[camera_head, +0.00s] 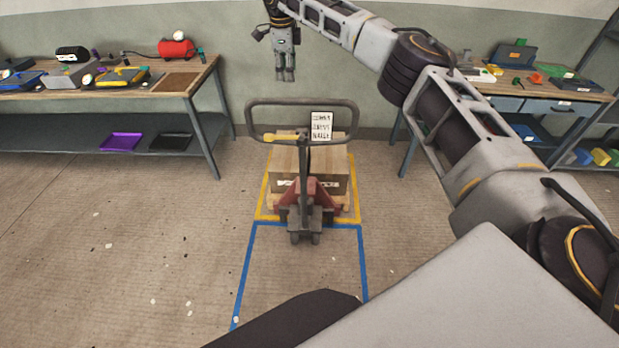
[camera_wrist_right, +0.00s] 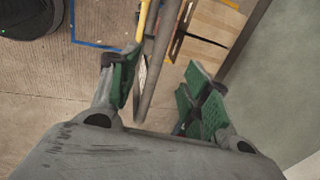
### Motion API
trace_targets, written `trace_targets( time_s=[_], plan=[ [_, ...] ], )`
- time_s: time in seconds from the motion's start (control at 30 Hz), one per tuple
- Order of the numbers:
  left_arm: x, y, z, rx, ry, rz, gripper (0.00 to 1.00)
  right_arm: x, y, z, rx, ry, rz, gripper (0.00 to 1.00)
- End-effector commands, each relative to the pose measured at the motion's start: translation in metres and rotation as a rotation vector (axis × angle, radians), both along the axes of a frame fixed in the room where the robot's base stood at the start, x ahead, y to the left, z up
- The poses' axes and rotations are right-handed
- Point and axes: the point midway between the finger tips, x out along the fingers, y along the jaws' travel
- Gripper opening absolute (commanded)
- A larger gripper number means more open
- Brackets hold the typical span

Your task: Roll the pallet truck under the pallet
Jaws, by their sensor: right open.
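The pallet truck (camera_head: 304,190) has a red body and a dark loop handle (camera_head: 302,103) with a yellow lever. Its body stands at the near edge of the wooden pallet (camera_head: 347,203), which carries cardboard boxes (camera_head: 335,170). The forks are hidden, so I cannot tell how far under the pallet they reach. My right gripper (camera_head: 286,76) is open, pointing down, and appears above and beyond the handle loop. In the right wrist view, grey handle bars (camera_wrist_right: 155,60) pass between its open green-padded fingers (camera_wrist_right: 162,88); contact is unclear. My left gripper is not in view.
Yellow tape (camera_head: 262,190) outlines the pallet's place, and blue tape (camera_head: 243,275) marks a clear rectangle in front. Workbenches stand at left (camera_head: 190,85) and right (camera_head: 550,92), with the wall (camera_head: 225,80) behind. The left floor is free apart from small scraps.

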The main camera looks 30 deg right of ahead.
Motion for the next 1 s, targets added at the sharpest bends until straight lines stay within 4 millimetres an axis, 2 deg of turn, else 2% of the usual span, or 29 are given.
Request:
trace_targets(
  time_s=[1.0],
  plan=[
    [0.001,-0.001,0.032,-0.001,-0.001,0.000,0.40,-0.016,0.011,0.060,0.000,-0.001,0.001,0.48]
  ],
)
